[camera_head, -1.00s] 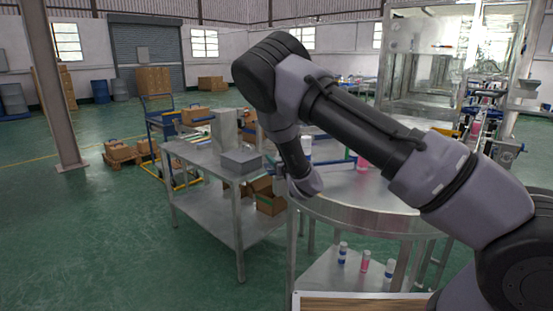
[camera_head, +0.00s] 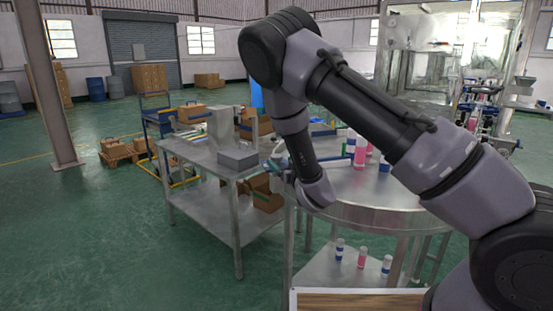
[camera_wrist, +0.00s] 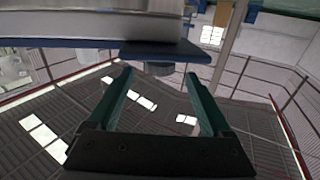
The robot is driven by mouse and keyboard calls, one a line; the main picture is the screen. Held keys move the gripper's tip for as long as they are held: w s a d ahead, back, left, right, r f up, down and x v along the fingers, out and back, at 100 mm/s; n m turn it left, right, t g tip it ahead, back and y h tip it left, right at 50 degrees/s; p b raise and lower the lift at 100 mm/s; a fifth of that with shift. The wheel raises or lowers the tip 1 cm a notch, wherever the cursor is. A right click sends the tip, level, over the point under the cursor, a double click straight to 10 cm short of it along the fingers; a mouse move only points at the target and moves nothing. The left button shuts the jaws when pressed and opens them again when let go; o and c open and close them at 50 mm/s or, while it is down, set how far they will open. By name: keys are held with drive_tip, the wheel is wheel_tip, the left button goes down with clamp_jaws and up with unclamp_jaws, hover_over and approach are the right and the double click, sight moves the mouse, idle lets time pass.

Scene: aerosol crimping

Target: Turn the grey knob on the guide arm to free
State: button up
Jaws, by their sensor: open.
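My gripper (camera_wrist: 158,74) shows in the wrist view as two dark green fingers, spread apart with nothing held between them. A short grey round piece (camera_wrist: 159,69), which looks like the knob, sits at the underside of a blue bar (camera_wrist: 165,52), seen between and beyond the fingertips. I cannot tell whether the fingertips touch it or read its setting. A wide grey metal body (camera_wrist: 90,24) lies along the top of the view. In the head view my arm hangs down at the left edge of the round metal table, and the knob cannot be made out.
The round metal table (camera_head: 400,212) carries pink bottles (camera_head: 360,152) and white-and-blue cans near my arm. A lower shelf (camera_head: 345,272) holds several more. A metal bench (camera_head: 190,154) with a grey box (camera_head: 239,157) stands to the left.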

drive_tip(key=shift+v, duration=1.25)
drive_tip(key=w+d+r+m+h, duration=0.4)
drive_tip(key=d+r+m+h, duration=0.25)
drive_tip(key=d+r, duration=0.35)
drive_tip(key=s+d+r+m+g, duration=0.4)
drive_tip(key=d+r, duration=0.3)
drive_tip(key=d, duration=0.2)
drive_tip(key=s+d+r+g, duration=0.1)
drive_tip(key=s+d+r, duration=0.1)
drive_tip(key=s, duration=0.7)
drive_tip(key=s+d+r+g, duration=0.2)
drive_tip(key=s+d+r, duration=0.1)
drive_tip(key=s, duration=0.7)
drive_tip(key=s+d+r+n+g, duration=0.1)
drive_tip(key=s+r, duration=0.4)
drive_tip(key=s, duration=0.5)
drive_tip(key=shift+s+d+g+y, duration=0.15)
drive_tip(key=shift+d+g+y, duration=0.2)
drive_tip(key=shift+d+g, duration=0.35)
